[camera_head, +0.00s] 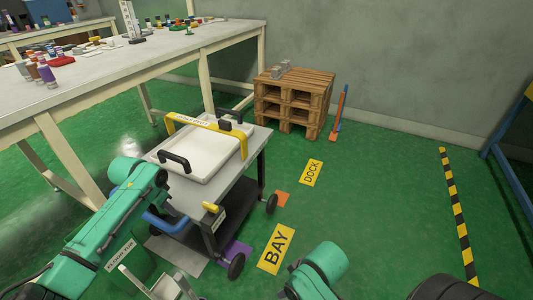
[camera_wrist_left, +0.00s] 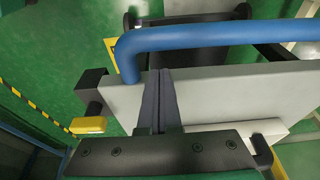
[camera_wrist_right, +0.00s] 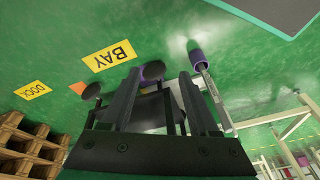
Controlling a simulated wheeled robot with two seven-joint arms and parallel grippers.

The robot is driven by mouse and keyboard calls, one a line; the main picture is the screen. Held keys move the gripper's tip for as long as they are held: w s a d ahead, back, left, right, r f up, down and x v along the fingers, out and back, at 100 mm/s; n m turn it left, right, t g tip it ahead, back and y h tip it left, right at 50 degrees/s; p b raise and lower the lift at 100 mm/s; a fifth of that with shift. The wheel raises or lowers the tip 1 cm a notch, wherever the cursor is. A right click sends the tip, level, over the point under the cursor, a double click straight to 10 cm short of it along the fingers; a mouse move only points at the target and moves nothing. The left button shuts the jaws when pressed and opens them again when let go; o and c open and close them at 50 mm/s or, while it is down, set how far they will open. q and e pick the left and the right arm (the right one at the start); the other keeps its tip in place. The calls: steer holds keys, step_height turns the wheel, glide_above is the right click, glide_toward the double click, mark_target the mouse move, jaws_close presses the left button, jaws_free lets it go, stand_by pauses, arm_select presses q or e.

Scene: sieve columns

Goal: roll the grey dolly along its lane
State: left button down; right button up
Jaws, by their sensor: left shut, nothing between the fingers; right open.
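The grey dolly (camera_head: 258,165) stands on the green floor with a white tray (camera_head: 206,160) on its top, held across by a yellow strap. Its blue handle (camera_head: 165,222) is at the near-left end; a yellow lever (camera_head: 211,207) sits at the near corner. My left gripper (camera_wrist_left: 160,78) is shut and empty. In the left wrist view its fingertips are close to the blue handle (camera_wrist_left: 220,37), which is not between them; contact is unclear. My right gripper (camera_wrist_right: 158,85) is open, with dark dolly parts beyond its fingers.
Yellow BAY (camera_head: 276,249) and DOCK (camera_head: 311,173) plates and an orange patch (camera_head: 282,198) lie along the floor. Stacked pallets (camera_head: 292,100) stand by the wall. A long table (camera_head: 110,70) is on the left; striped tape (camera_head: 456,205) on the right. Floor between tape and dolly is open.

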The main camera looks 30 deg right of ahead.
steer(key=s+d+f+p, duration=0.2)
steer(key=f+p, duration=0.1)
steer(key=f, duration=0.4)
steer(key=s+d+f+g+h+p, duration=0.1)
steer(key=f+p, duration=0.3)
steer(key=f, duration=0.4)
steer(key=shift+s+d+f+m, duration=0.2)
steer(key=shift+s+d+m, duration=0.1)
steer(key=shift+s+d, duration=0.4)
